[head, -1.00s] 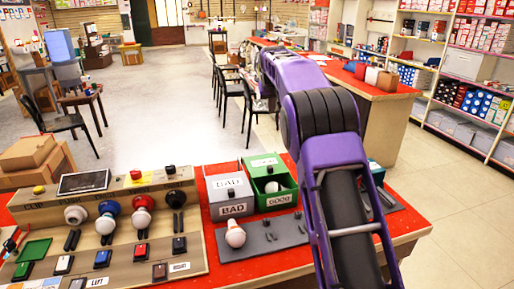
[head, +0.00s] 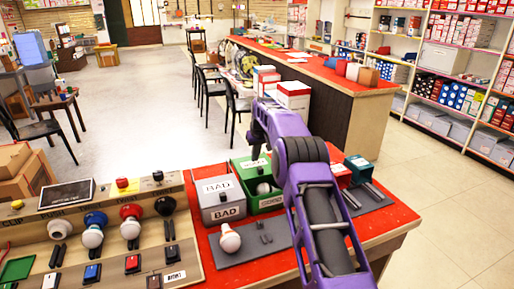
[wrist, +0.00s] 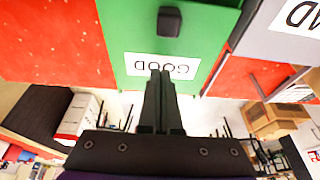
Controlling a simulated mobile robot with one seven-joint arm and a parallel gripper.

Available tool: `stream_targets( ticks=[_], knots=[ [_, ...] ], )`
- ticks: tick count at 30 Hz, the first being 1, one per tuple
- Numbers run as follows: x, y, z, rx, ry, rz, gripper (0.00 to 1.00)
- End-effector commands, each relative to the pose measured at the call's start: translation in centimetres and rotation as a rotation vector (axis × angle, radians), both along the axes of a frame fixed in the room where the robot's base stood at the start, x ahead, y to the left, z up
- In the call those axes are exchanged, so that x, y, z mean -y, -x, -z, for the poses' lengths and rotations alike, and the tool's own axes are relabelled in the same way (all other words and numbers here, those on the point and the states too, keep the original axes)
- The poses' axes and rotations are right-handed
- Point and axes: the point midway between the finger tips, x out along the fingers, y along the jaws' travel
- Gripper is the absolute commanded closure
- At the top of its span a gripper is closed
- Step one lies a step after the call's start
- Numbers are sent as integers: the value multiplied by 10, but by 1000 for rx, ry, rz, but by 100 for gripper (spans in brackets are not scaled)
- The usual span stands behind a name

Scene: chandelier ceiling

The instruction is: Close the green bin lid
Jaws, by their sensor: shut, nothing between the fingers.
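The green bin (head: 243,190) stands on the red table, with "GOOD" labels. Its green lid (head: 242,164) sits at the back of the bin, leaving the front open, and a white bulb (head: 263,188) shows inside. In the wrist view the green lid (wrist: 205,35) has a dark knob (wrist: 170,22) and an upside-down GOOD label. My gripper (wrist: 160,76) is shut and empty, its tips over the label; I cannot tell whether they touch it. In the head view my gripper (head: 256,152) is at the lid's far end, small and partly merged with the background.
A closed grey BAD bin (head: 221,205) stands just left of the green bin. A bulb (head: 229,239) lies on a grey mat (head: 262,247) in front. A switch panel (head: 100,257) is at the left. White-and-red boxes (head: 293,96) stand beyond my arm.

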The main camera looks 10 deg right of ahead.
Motion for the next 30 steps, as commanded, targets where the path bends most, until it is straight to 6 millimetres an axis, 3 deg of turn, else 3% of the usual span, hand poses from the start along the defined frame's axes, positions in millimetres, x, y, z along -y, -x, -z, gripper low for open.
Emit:
stream_targets(
  ticks=[2,19,30],
  knots=[
    [-1,-3,11,0,0,0,100],
    [7,32,8,0,1,0,100],
    [7,36,8,1,1,0,100]
  ],
)
